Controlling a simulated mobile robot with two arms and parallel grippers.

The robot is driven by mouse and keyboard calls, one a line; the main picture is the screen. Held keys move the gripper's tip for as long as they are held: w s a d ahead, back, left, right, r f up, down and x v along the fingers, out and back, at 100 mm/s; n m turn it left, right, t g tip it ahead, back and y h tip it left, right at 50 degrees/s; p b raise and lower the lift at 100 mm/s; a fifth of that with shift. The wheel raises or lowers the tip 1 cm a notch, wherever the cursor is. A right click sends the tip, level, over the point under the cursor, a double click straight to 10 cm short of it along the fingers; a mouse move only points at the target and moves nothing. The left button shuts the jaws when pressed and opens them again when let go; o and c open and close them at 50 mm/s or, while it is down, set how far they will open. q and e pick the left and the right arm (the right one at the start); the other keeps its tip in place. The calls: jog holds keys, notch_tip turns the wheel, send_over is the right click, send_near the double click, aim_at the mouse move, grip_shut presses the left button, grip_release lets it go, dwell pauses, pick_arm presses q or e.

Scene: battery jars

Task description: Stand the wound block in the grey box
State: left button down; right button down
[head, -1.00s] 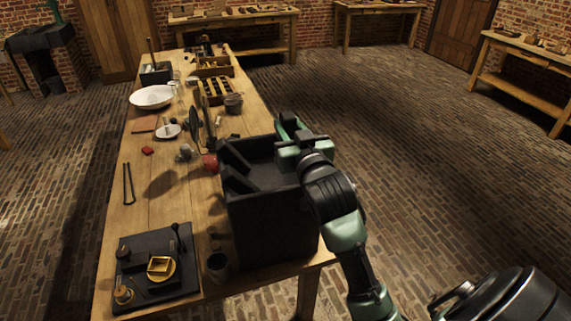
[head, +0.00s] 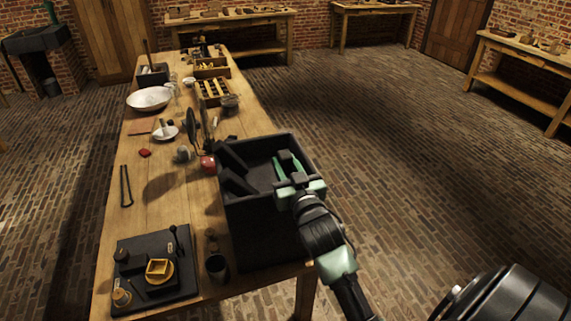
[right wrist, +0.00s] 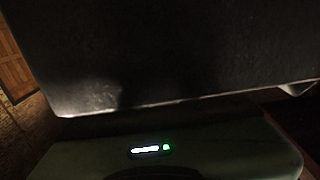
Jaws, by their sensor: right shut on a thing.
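The grey box (head: 265,232) is a tall, dark, open-topped box at the table's right front edge. Dark slabs (head: 236,181) lean inside its left part. My right gripper (head: 286,163) reaches over the near wall, with its green fingers inside the box's mouth. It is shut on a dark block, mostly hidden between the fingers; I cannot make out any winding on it. In the right wrist view a dark grey surface fills the upper part; I cannot tell whether it is the block or a box wall. My left gripper is not in view.
Left of the box are a red object (head: 207,163) and upright dark discs (head: 192,128). A small dark cup (head: 217,266) stands close to its front left. A black tray (head: 130,243) lies at front left. Bare floor lies right of the table.

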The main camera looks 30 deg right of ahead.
jog(key=c, duration=1.5)
grip_release()
jog(key=shift+f, duration=0.15)
jog(key=o, duration=0.4)
jog(key=shift+r, duration=0.2)
jog(key=shift+s+a+f, duration=0.1)
jog(key=shift+s, duration=0.15)
jog(key=b+v, duration=0.3)
jog(key=v, duration=0.8)
jog(key=shift+s+a, duration=0.1)
jog(key=shift+s, duration=0.15)
